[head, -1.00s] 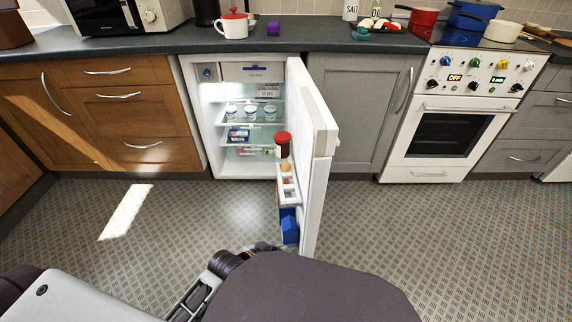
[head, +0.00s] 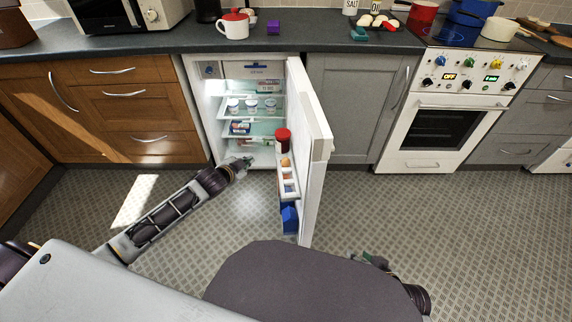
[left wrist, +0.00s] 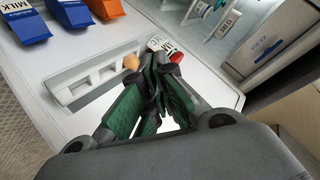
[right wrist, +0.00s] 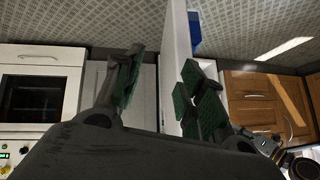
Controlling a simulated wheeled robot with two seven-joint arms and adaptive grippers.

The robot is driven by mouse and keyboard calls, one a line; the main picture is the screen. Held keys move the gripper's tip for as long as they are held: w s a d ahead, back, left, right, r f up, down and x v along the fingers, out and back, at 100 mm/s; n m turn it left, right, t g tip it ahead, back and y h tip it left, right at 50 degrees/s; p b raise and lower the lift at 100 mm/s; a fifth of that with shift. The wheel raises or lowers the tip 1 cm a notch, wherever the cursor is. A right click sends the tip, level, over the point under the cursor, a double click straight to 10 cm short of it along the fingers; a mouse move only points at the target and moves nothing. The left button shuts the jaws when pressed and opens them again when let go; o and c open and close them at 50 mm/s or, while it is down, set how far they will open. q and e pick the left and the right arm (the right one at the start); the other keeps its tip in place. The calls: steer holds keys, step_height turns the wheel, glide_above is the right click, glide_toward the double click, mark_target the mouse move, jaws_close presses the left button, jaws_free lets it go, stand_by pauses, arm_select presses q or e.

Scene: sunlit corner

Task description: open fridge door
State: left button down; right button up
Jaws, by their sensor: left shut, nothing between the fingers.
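The white fridge (head: 200,105) stands under the counter with its door (head: 318,165) swung well open toward me. The door's inner racks face left. My left gripper (head: 246,162) is shut and empty in front of the fridge opening, on the inner side of the door. In the left wrist view its closed fingers (left wrist: 155,80) appear in front of the door's inner face (left wrist: 100,100). My right gripper (head: 368,258) is on the outer side of the door, partly hidden by my body. In the right wrist view its fingers (right wrist: 163,85) are apart, with the door (right wrist: 176,55) seen between them; contact cannot be told.
A red-lidded jar (head: 283,140) and a blue carton (head: 289,217) sit in the door racks. Tubs (head: 251,106) stand on a fridge shelf. Wooden drawers (head: 135,105) are left, a grey cupboard (head: 350,110) and oven (head: 435,125) right.

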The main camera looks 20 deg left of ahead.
arm_select(q)
steer(key=w+a+r+m+t+h+p, duration=0.1)
steer(key=w+a+r+m+t, duration=0.2)
steer(key=w+a+r+m, duration=0.25)
steer(key=s+d+m+g+h, duration=0.4)
steer(key=s+m+h, duration=0.3)
steer(key=m, duration=0.2)
steer(key=s+d+r+m+g+h, duration=0.1)
steer(key=s+d+m+g+h, duration=0.4)
steer(key=s+m+h, duration=0.3)
steer(key=shift+r+m, duration=0.3)
steer(key=shift+m, duration=0.15)
arm_select(e)
steer(key=s+d+f+g+h, duration=0.3)
steer(key=s+d+g, duration=0.2)
steer(key=s, duration=0.3)
steer(key=shift+f, duration=0.35)
arm_select(q)
steer(key=shift+w+d, duration=0.1)
steer(key=shift+d, duration=0.15)
steer(key=b+x, duration=0.1)
steer(key=x, duration=1.2)
steer(key=shift+d+b, duration=0.35)
arm_select(e)
steer(key=shift+a+r, duration=0.15)
steer(key=shift+r, duration=0.55)
steer(key=shift+a+r, duration=0.15)
steer(key=shift+r, duration=0.5)
